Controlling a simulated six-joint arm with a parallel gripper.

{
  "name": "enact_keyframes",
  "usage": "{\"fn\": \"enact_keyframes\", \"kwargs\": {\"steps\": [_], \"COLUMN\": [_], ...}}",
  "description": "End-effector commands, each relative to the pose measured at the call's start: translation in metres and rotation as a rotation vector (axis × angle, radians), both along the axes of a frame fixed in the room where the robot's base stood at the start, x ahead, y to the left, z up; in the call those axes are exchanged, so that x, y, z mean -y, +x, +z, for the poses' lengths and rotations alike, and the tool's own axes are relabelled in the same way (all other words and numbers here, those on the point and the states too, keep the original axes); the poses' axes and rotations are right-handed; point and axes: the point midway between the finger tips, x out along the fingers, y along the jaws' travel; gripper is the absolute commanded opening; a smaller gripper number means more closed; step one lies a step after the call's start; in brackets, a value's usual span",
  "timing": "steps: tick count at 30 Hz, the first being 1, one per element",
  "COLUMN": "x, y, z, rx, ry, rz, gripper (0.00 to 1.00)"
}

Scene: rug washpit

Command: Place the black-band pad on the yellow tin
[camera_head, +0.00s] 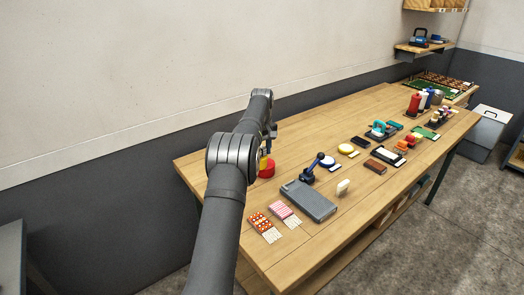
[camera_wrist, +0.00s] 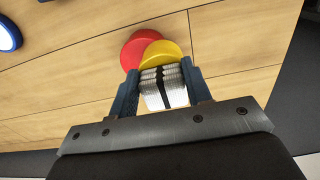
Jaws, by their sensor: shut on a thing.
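My gripper (camera_wrist: 163,90) is shut on a pale, whitish thing (camera_wrist: 172,97) with grey ribbed edges in the wrist view. Just beyond the fingertips is a round yellow thing (camera_wrist: 163,51), overlapping a round red one (camera_wrist: 138,44). In the head view, the red thing (camera_head: 267,170) and a bit of yellow (camera_head: 263,162) show beside my arm, low by the gripper. I cannot tell whether the yellow one is the yellow tin. Its contact with the held thing is unclear.
Patterned cards (camera_head: 264,224) lie near the front edge. Bottles (camera_head: 415,103) stand farther back. The wooden table (camera_head: 215,160) is bare along the wall side.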

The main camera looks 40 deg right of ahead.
Motion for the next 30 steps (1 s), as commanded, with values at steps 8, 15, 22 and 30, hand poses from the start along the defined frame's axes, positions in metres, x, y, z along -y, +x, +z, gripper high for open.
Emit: {"fn": "enact_keyframes", "kwargs": {"steps": [8, 15, 22, 30], "x": [0.0, 0.0, 0.0, 0.001], "y": [0.0, 0.0, 0.0, 0.001], "z": [-0.003, -0.002, 0.005, 0.05], "rx": [0.0, 0.0, 0.002, 0.003], "ry": [0.0, 0.0, -0.002, -0.003], "rz": [0.0, 0.0, 0.0, 0.0], "gripper": [0.49, 0.67, 0.67, 0.67]}}
